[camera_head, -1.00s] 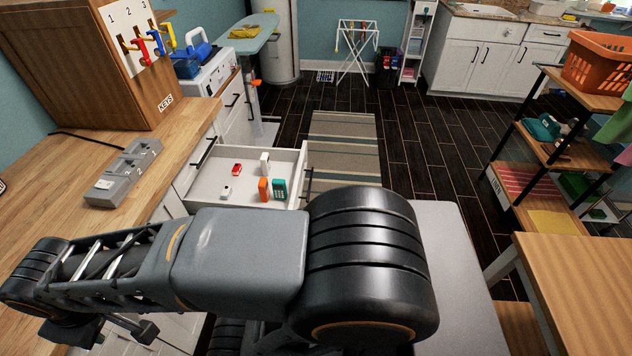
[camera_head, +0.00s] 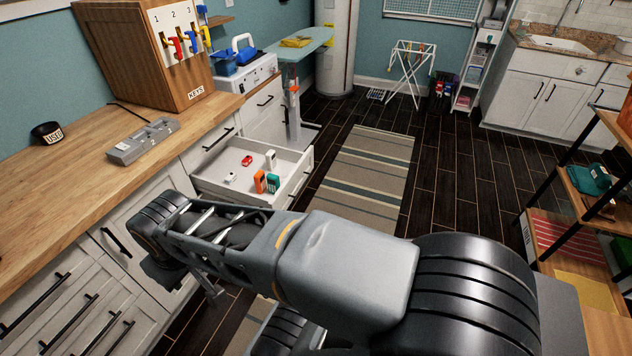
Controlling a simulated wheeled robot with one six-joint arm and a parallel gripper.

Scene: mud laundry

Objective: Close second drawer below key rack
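The key rack (camera_head: 145,55) is a brown wooden box marked KEYS on the counter, with red, blue and yellow keys on its numbered panel. Below it, a white drawer (camera_head: 215,183) is pulled out from the cabinet, under a shut top drawer (camera_head: 212,147). The open drawer holds a red toy car (camera_head: 247,160), an orange item (camera_head: 260,182), a teal item (camera_head: 273,183) and white items. Its front (camera_head: 301,178) carries a dark handle. My arm crosses in front of the drawer. Dark parts at the arm's left end may be my gripper (camera_head: 180,280); its fingers are unclear.
A striped rug (camera_head: 365,180) lies on open dark floor right of the drawer. A shelf (camera_head: 575,215) stands at the right.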

